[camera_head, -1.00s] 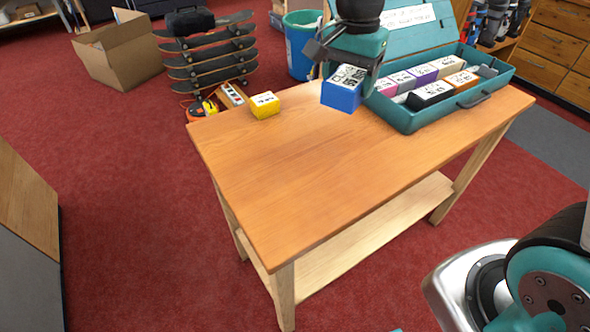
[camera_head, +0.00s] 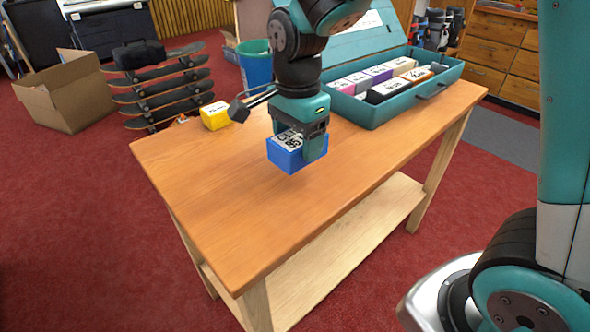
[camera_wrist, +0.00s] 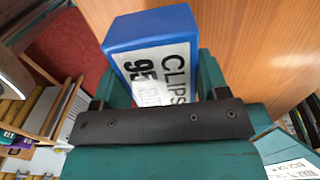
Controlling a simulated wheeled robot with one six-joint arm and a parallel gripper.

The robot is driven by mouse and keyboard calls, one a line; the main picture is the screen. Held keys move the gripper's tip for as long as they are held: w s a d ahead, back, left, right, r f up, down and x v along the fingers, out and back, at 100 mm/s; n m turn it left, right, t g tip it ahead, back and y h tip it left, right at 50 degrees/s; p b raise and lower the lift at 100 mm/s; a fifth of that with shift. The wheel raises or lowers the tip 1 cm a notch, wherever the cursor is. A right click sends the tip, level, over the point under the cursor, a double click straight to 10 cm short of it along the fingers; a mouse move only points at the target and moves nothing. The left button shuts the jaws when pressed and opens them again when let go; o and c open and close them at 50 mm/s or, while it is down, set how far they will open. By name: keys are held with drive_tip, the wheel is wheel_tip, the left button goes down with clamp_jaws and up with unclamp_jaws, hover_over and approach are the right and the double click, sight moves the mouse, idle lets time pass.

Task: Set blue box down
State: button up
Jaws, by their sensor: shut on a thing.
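The blue box (camera_head: 285,158) has a white label on top and is held in my gripper (camera_head: 298,143) over the middle of the wooden bench. My gripper is shut on it from above. Whether its underside touches the bench top (camera_head: 220,225) is hard to tell. In the wrist view the blue box (camera_wrist: 125,35) sits between the jaws, and its label shows "CLIPS" and "95".
A yellow box (camera_head: 215,115) stands on the bench's far left corner. An open teal case (camera_head: 400,105) with several labelled boxes stands at the back right. The bench's front and left parts are clear. Skateboards (camera_head: 160,85) are stacked behind.

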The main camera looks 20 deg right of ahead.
drive_tip(key=shift+f+b, duration=0.4)
drive_tip(key=shift+f, duration=2.8)
drive_tip(key=shift+f, duration=0.1)
drive_tip(key=o, duration=1)
drive_tip(key=shift+c, duration=0.2)
